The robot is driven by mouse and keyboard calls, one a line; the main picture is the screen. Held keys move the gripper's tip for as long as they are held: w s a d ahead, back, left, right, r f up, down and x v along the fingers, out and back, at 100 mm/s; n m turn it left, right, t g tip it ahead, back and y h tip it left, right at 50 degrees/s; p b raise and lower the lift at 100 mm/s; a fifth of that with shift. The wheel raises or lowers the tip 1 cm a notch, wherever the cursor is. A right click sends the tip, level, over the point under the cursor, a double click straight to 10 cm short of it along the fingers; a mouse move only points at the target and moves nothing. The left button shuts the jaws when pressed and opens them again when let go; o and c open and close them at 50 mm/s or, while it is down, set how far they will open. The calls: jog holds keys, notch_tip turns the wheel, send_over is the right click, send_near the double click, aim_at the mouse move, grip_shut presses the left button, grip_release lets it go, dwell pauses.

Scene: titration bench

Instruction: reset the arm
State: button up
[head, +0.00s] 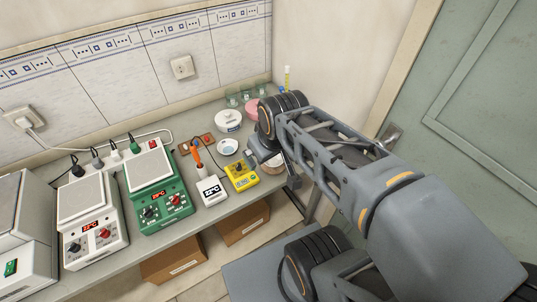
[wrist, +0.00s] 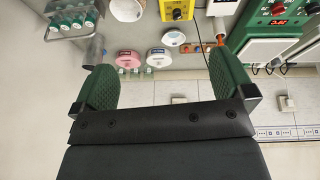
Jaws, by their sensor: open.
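My arm reaches in from the lower right of the head view, out over the right end of the bench. My gripper shows clearly in the wrist view (wrist: 166,82), with its two green fingers spread wide apart. No object is between the fingers, and the gripper is empty. Beyond the fingertips in the wrist view are a pink tub (wrist: 128,57) and a white tub (wrist: 157,57), both apart from the fingers. In the head view the fingers are mostly hidden by my wrist.
The bench (head: 103,264) holds a white hotplate (head: 90,222), a green hotplate (head: 152,187), a white meter (head: 212,191), a yellow device (head: 241,175) and a shallow dish (head: 228,147). A bottle rack (wrist: 72,22) stands at the bench's end. Tiled wall (head: 120,75) and green door (head: 470,110) bound the space.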

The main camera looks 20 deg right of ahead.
jog(key=shift+s+a+m, duration=0.3)
jog(key=shift+s+m, duration=0.45)
jog(key=shift+m, duration=0.35)
jog(key=shift+r, duration=0.1)
dwell(0.5)
